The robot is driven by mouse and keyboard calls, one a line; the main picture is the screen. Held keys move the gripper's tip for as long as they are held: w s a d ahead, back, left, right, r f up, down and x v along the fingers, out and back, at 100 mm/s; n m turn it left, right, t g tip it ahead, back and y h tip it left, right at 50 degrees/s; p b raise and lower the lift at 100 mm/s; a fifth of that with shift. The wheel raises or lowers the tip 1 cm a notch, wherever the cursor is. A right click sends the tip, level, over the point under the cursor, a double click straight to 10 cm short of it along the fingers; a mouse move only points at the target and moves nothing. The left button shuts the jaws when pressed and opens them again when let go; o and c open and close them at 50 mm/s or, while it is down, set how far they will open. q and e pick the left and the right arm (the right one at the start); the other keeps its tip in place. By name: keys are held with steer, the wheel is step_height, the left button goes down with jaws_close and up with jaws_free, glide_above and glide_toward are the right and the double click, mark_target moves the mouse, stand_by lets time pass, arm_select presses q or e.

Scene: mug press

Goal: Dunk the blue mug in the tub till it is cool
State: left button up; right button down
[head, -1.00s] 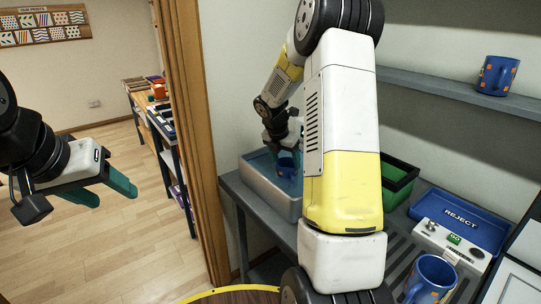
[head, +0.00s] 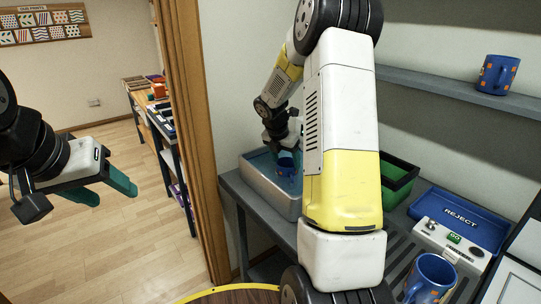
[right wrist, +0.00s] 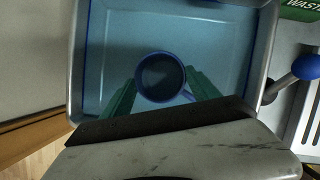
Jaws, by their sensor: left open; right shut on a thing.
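The blue mug (head: 287,161) is inside the grey tub (head: 268,188), which holds bluish water. In the right wrist view the mug (right wrist: 161,76) is seen from above, its round rim up, between the green fingers of my right gripper (right wrist: 160,92). That gripper is shut on it. I cannot tell how deep the mug sits in the water. In the head view my right gripper (head: 285,146) reaches down into the tub, partly hidden by my arm. My left gripper (head: 108,189) is open and empty over the floor at the left, far from the tub.
A black-and-green waste bin (head: 398,176), a blue reject tray (head: 458,218) and a control box (head: 452,240) stand right of the tub. Another blue mug (head: 431,278) stands near the front right. A blue mug with orange squares (head: 497,74) sits on the shelf (head: 450,90).

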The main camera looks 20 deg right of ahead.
stand_by(0.4)
step_height(320, 180, up, 12)
steer(key=shift+f, duration=0.2)
stand_by(1.0)
steer(key=shift+a+f, duration=0.1)
stand_by(0.9)
